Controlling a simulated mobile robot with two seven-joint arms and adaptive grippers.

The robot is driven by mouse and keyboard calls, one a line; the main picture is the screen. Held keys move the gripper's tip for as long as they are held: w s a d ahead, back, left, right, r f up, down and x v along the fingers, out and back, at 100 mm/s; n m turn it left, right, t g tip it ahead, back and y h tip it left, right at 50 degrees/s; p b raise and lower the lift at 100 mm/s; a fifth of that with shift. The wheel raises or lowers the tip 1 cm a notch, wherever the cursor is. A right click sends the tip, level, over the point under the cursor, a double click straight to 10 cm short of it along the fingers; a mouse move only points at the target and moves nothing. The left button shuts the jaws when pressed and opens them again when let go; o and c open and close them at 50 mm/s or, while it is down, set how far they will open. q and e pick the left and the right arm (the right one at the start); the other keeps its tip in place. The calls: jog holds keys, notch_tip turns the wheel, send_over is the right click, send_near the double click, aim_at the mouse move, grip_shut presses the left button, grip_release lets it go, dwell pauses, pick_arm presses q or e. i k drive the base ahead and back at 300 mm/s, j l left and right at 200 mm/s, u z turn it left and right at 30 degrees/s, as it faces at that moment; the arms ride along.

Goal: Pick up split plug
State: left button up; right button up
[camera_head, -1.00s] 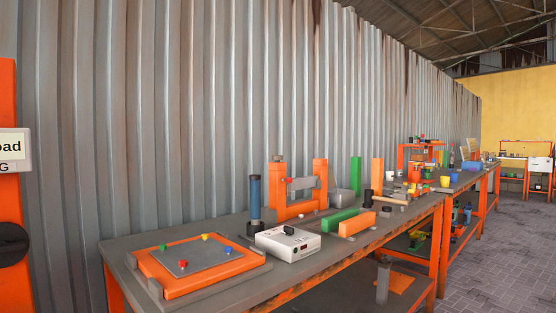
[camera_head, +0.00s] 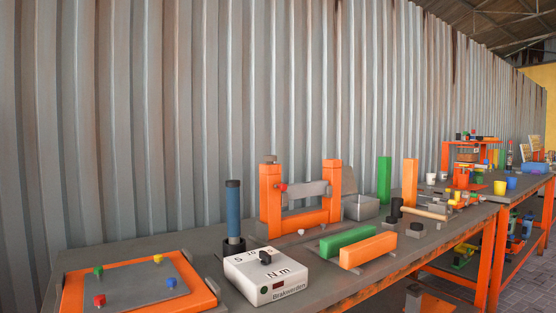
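I cannot make out for certain which thing is the split plug. A small white piece (camera_head: 301,232) lies on the workbench (camera_head: 215,284) in front of an orange frame (camera_head: 300,217) that holds a grey bar with a red end. Small dark pieces also lie on the bench, such as a black one (camera_head: 416,227) right of the orange block. They are too small to identify. Neither of my grippers shows in the head view.
A hammer (camera_head: 424,213) lies farther right. A corrugated wall (camera_head: 200,100) stands behind.

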aim_at(270, 159)
jog(key=i+l, duration=0.2)
jog(key=l, duration=0.15)
jog(key=i+l+u, duration=0.15)
jog(key=i+l, duration=0.3)
jog(key=l, duration=0.2)
jog(key=i+l+u, duration=0.1)
jog(key=l, duration=0.25)
jog(key=i+l+u, duration=0.1)
jog(key=i+l, duration=0.15)
jog(key=l, duration=0.15)
jog(key=i+l, duration=0.2)
jog(key=l, duration=0.15)
jog(key=u, duration=0.05)
